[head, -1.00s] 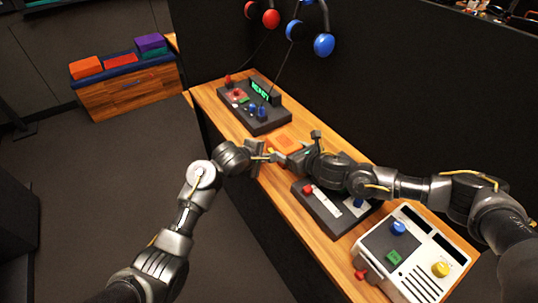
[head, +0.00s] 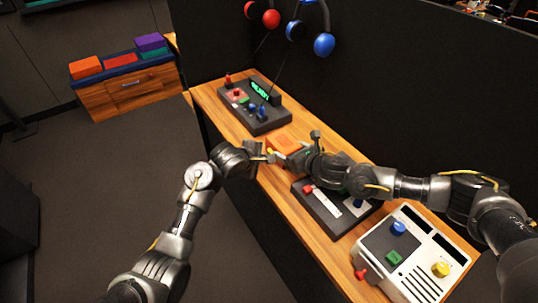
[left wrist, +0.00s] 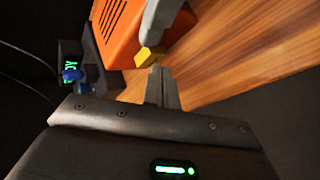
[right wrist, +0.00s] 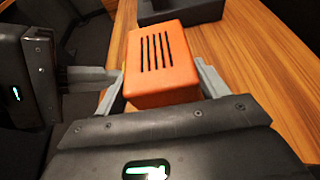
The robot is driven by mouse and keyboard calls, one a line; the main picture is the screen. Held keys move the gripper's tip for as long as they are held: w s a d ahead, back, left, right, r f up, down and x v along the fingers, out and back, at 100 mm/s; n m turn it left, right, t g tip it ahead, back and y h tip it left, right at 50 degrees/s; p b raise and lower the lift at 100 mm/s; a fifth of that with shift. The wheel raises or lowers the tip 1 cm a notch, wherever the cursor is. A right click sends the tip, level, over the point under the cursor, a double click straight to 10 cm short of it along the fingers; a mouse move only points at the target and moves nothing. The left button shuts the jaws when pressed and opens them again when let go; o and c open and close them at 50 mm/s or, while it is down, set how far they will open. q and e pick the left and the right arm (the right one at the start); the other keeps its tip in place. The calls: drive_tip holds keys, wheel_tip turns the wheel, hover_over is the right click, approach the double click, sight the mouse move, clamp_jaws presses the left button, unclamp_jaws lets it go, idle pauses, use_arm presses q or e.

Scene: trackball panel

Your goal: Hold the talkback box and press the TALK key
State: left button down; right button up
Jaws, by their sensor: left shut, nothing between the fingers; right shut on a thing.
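The talkback box (head: 286,144) is orange with dark slots on one face. My right gripper (right wrist: 160,82) is shut on it, with a finger on either side of the box (right wrist: 158,60), above the wooden desk. A yellow key (left wrist: 148,57), which looks like the TALK key, sticks out of the box's side in the left wrist view. My left gripper (left wrist: 162,85) is shut and empty, its fingertips pointing at the yellow key and very close to it. I cannot tell whether they touch. The left gripper also shows in the head view (head: 267,157).
A dark panel with a green display (head: 260,92) stands behind the box. Another dark panel (head: 325,217) and a white console (head: 412,250) are nearer on the desk (head: 290,222). Headphones (head: 324,44) hang on the dark partition. Open floor lies left of the desk.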

use_arm(q)
drive_tip(key=shift+s+a, duration=0.25)
drive_tip(key=shift+a, duration=0.2)
drive_tip(key=shift+s+a, duration=0.4)
drive_tip(key=shift+a, duration=0.35)
drive_tip(key=shift+s+a, duration=0.45)
drive_tip(key=shift+a, duration=0.25)
drive_tip(key=shift+s+a, duration=0.4)
drive_tip(key=shift+a, duration=0.35)
use_arm(e)
drive_tip(key=o, duration=1.1)
drive_tip(key=shift+o, duration=0.2)
drive_tip(key=shift+d, duration=0.1)
drive_tip(key=v, duration=1.2)
drive_tip(key=shift+o, duration=0.2)
drive_tip(key=shift+s, duration=0.1)
